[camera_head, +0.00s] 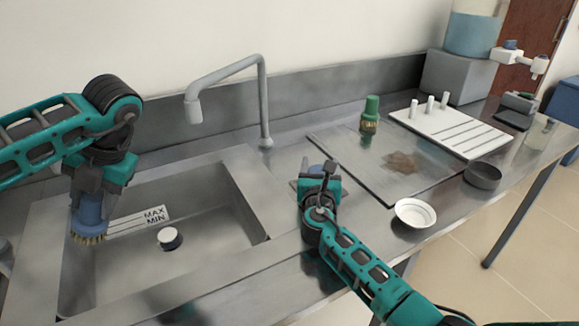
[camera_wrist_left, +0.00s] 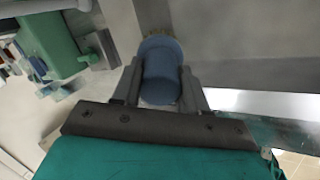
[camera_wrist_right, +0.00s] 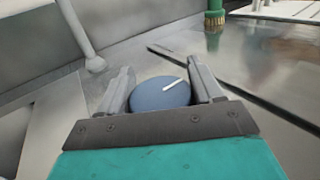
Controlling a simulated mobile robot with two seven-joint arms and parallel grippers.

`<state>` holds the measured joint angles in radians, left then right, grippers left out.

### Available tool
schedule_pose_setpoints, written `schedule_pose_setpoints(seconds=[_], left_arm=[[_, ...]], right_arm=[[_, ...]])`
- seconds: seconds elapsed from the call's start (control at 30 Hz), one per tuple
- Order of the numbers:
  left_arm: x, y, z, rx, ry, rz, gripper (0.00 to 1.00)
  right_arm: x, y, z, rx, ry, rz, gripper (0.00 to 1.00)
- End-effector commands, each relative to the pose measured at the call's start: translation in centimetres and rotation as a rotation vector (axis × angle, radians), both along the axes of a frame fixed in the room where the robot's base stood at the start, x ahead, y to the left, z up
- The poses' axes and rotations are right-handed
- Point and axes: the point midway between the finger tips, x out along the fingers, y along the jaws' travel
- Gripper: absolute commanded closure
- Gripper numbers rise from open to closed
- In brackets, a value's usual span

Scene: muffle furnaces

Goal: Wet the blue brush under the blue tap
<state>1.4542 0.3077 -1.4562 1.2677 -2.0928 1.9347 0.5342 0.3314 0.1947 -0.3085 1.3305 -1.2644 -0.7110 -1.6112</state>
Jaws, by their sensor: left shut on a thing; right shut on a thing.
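The blue brush (camera_head: 88,212) points bristles-down over the left part of the sink basin (camera_head: 205,225). My left gripper (camera_head: 88,190) is shut on its blue body, which also shows between the fingers in the left wrist view (camera_wrist_left: 160,75). The grey tap spout (camera_head: 225,72) arches over the basin, its outlet (camera_head: 193,108) up and to the right of the brush. No water stream is visible. My right gripper (camera_head: 318,182) is shut on a blue round knob with a white mark (camera_wrist_right: 160,93), on the counter right of the basin. The gripper mostly hides this knob in the head view.
A white drain plug (camera_head: 170,238) and a MAX/MIN label (camera_head: 140,220) are in the basin. Right of the knob are a tray (camera_head: 350,150), a green brush (camera_head: 370,112), a white dish (camera_head: 415,213), a grey bowl (camera_head: 483,175) and a white rack (camera_head: 450,130).

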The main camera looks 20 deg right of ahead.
Motion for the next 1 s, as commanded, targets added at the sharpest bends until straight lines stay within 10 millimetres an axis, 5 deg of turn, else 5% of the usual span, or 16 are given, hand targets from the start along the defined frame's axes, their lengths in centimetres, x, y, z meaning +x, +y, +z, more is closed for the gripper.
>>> schedule_pose_setpoints(seconds=[0.17,0.2,0.4,0.73,1.0], left_arm=[[0.0,0.0,0.0,0.000,0.000,0.000,0.81],[0.0,0.0,0.0,0.000,0.000,0.000,0.81],[0.0,0.0,0.0,0.000,0.000,0.000,0.81],[0.0,0.0,0.2,0.000,-0.001,0.000,0.81],[0.0,0.0,1.0,0.000,0.000,0.000,0.81]], right_arm=[[0.0,0.0,-0.1,0.001,0.002,-0.001,0.65],[0.0,0.0,-0.1,0.001,0.002,-0.001,0.32],[0.0,0.0,-0.1,0.001,0.002,0.000,0.14],[-0.6,0.3,0.0,0.001,0.000,0.001,0.14],[-5.0,2.5,0.0,0.003,0.003,0.003,0.14]])
